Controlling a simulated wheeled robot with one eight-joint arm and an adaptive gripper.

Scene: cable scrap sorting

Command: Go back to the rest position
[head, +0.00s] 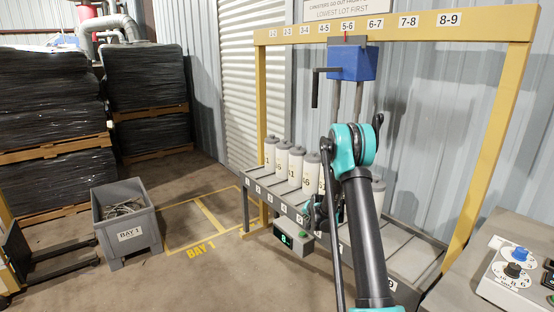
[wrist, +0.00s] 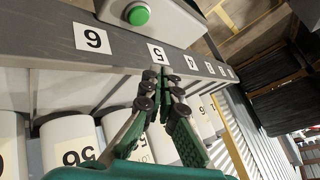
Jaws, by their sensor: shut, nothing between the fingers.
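My gripper (wrist: 161,82) shows in the wrist view with its fingertips together and nothing between them. It points at the grey front rail (wrist: 120,45) of the rack, near the number 5 label (wrist: 160,54). In the head view my arm reaches up and forward, and the arm hides part of the rack. The gripper end is low in front of the rail, mostly hidden behind my own arm. White numbered canisters (wrist: 75,145) stand on the rack beyond the fingers, and several also show in the head view (head: 281,160).
A yellow frame (head: 260,110) with a blue block (head: 352,63) stands over the rack. A box with a green button (wrist: 138,14) hangs on the rail. A grey bin (head: 125,225) of scrap is at left, beside floor marked BAY 1. A control panel (head: 515,270) is at right.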

